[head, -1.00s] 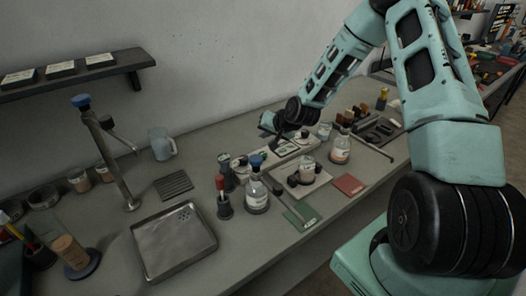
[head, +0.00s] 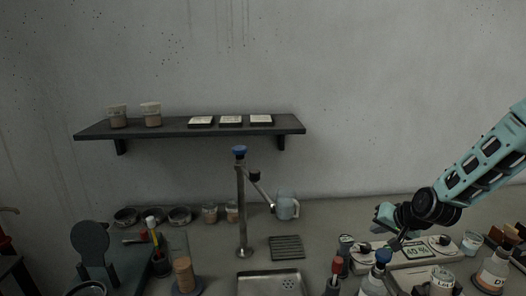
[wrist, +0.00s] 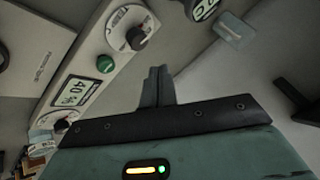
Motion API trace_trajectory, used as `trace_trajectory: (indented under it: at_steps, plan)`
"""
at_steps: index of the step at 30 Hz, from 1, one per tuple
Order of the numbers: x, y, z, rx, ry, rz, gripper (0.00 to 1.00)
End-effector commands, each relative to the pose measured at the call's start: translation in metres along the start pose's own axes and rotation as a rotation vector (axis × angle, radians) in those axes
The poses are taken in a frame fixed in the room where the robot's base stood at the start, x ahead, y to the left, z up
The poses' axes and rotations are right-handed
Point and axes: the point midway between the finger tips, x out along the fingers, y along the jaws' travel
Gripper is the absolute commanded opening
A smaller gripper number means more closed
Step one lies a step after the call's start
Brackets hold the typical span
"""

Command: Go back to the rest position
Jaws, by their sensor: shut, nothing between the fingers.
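My gripper (head: 396,244) is at the right of the head view, at the end of my teal arm, pointing down over the bench. In the wrist view its two narrow fingers (wrist: 158,86) are together with nothing between them. Just beyond them is a pale control panel (wrist: 75,75) with dials, a green button and a display reading about 40 %. The panel also shows in the head view (head: 412,262), below and to the right of the gripper. Contact between the fingers and the panel cannot be made out.
Bottles, including a blue-capped one (head: 374,280), stand close below my gripper. To the left are a metal tap (head: 242,215), a clear jug (head: 287,206), a sink tray (head: 270,284) and small jars. A dark wall shelf (head: 190,129) hangs above. The wall space right of it is clear.

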Motion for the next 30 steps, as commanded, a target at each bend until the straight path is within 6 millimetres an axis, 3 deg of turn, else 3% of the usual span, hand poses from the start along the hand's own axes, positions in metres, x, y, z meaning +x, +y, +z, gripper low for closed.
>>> trace_trajectory:
  at_steps: [1,3,6,9,12,18,21,25,30]
  plan:
    - [-0.007,-0.029,0.021,-0.082,-0.053,-0.005,0.00]
    - [-0.023,-0.063,0.053,-0.194,-0.138,-0.003,0.00]
    - [-0.053,-0.102,0.104,-0.356,-0.256,0.007,0.00]
    - [-0.089,-0.129,0.155,-0.513,-0.365,0.019,0.00]
    - [-0.130,-0.144,0.206,-0.664,-0.463,0.031,0.00]
    - [-0.208,-0.142,0.285,-0.915,-0.620,0.054,0.00]
    - [-0.234,-0.133,0.308,-0.992,-0.671,0.062,0.00]
    - [-0.252,-0.125,0.323,-1.047,-0.707,0.067,0.00]
    - [-0.257,-0.123,0.326,-1.057,-0.717,0.069,0.00]
